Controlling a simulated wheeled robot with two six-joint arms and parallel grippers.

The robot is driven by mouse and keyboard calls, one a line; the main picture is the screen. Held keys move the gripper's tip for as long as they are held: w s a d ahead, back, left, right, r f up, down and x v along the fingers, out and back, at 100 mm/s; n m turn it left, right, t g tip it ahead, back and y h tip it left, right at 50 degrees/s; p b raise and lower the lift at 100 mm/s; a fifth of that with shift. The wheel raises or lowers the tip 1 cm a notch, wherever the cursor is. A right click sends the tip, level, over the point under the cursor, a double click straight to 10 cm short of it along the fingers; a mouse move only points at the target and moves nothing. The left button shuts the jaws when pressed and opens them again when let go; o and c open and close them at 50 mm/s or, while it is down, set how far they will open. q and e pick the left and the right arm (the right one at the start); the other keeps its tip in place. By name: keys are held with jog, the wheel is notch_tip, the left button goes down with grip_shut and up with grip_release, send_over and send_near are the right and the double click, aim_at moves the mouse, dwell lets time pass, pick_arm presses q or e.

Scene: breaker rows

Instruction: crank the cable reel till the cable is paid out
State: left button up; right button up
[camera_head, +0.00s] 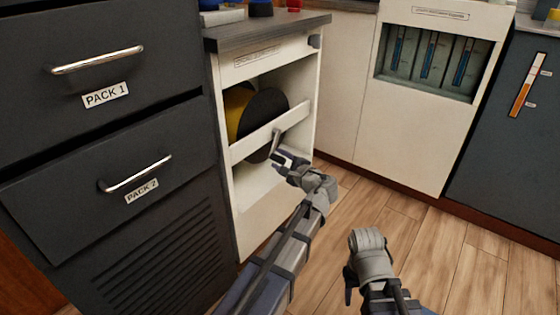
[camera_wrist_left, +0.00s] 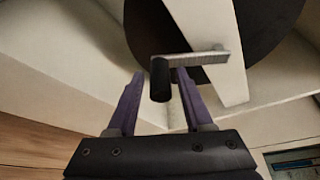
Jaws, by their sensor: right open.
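The cable reel (camera_head: 265,112) has a dark disc face and a yellow side and sits inside an open white cabinet. A white bar crosses in front of it. The grey crank arm (camera_head: 276,142) stands in front of this bar. In the left wrist view the crank's dark knob (camera_wrist_left: 160,80) lies between the two purple fingers of my left gripper (camera_wrist_left: 158,88), with a small gap on each side. My left gripper also shows at the crank in the head view (camera_head: 286,160). My right gripper (camera_head: 350,284) is low near the floor, away from the reel, its fingers mostly hidden.
A dark drawer cabinet (camera_head: 150,215) with PACK 1 and PACK 2 labels stands left of the reel. A white cabinet with a recessed rack (camera_head: 428,62) and a dark panel with an orange gauge (camera_head: 522,98) stand right. The wood floor (camera_head: 440,260) is clear.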

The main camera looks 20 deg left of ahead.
pick_arm(q)
jog(key=shift+o, duration=0.4)
jog(key=shift+s+d, duration=0.1)
jog(key=p+v, duration=0.1)
jog(key=v, duration=0.6)
jog(key=shift+d, duration=0.2)
jog(key=shift+s+r, duration=0.1)
jog(key=shift+s, duration=0.05)
jog(key=shift+c, duration=0.3)
